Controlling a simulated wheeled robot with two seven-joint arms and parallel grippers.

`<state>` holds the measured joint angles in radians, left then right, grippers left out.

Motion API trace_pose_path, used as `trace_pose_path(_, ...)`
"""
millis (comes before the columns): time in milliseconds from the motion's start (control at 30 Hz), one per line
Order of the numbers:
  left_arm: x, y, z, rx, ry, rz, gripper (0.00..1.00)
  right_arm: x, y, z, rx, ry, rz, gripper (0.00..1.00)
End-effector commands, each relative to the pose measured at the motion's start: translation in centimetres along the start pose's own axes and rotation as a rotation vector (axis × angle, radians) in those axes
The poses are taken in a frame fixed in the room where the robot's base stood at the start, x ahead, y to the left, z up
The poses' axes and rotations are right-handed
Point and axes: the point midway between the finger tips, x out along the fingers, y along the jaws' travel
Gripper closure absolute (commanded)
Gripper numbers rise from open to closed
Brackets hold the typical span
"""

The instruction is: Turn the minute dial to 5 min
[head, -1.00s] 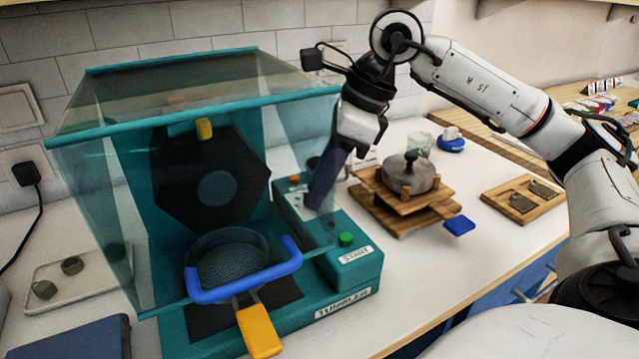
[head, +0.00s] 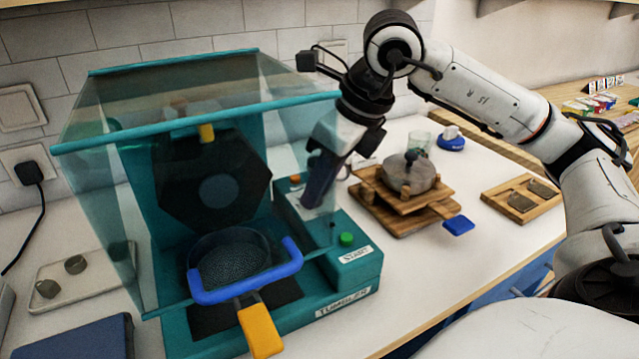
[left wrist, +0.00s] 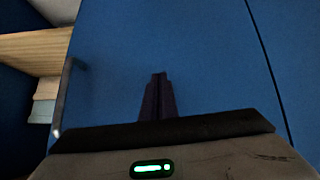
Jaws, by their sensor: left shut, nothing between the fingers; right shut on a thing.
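The teal tumbler machine (head: 355,265) stands on the white counter in the head view, with a clear hood over its drum. Its control panel on the right side carries a green start button (head: 346,239) and an orange knob or light (head: 295,179). My right gripper (head: 312,203) reaches down onto this panel between them and is shut on the minute dial. Its fingers hide the dial, so the pointer and scale cannot be read. My left gripper (left wrist: 158,97) shows only in the left wrist view, shut and empty in front of blue cabinet fronts.
A wooden stand (head: 400,213) with a stone-like lidded pot is right of the machine. A wooden tray (head: 520,199) lies further right.

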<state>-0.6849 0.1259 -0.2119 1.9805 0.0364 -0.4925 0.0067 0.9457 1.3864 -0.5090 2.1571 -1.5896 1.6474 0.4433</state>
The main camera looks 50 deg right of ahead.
Motion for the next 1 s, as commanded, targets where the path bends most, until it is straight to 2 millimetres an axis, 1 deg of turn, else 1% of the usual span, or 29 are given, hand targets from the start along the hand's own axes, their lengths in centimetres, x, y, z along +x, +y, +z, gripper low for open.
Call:
trace_pose_path(233,0.0,-0.1,0.0,0.0,-0.001,-0.001,1.0,0.0,0.0,0.0,-0.001,0.0,0.0,1.0)
trace_pose_path(267,0.0,-0.1,0.0,0.0,-0.001,-0.001,1.0,0.0,0.0,0.0,-0.001,0.0,0.0,0.75)
trace_pose_path(300,0.0,-0.1,0.0,0.001,-0.001,-0.001,1.0,0.0,0.0,0.0,-0.001,0.0,0.0,0.68)
trace_pose_path(367,0.0,-0.1,0.0,0.001,-0.002,-0.001,1.0,0.0,0.0,0.0,-0.001,0.0,0.0,0.59)
trace_pose_path(633,0.0,-0.1,0.1,0.001,-0.003,-0.002,1.0,-0.1,0.0,0.0,-0.001,0.0,0.0,0.59)
trace_pose_path(733,-0.1,-0.1,0.0,0.001,-0.003,-0.002,1.0,-0.7,0.0,0.1,-0.001,-0.002,0.0,0.59)
trace_pose_path(867,-0.3,-0.1,-0.2,0.001,-0.002,-0.002,1.0,-2.8,0.0,0.2,-0.001,-0.005,-0.001,0.59)
trace_pose_path(1000,-0.7,-0.1,-0.6,0.0,0.001,-0.002,1.0,-5.7,0.0,0.2,-0.002,-0.005,0.0,0.59)
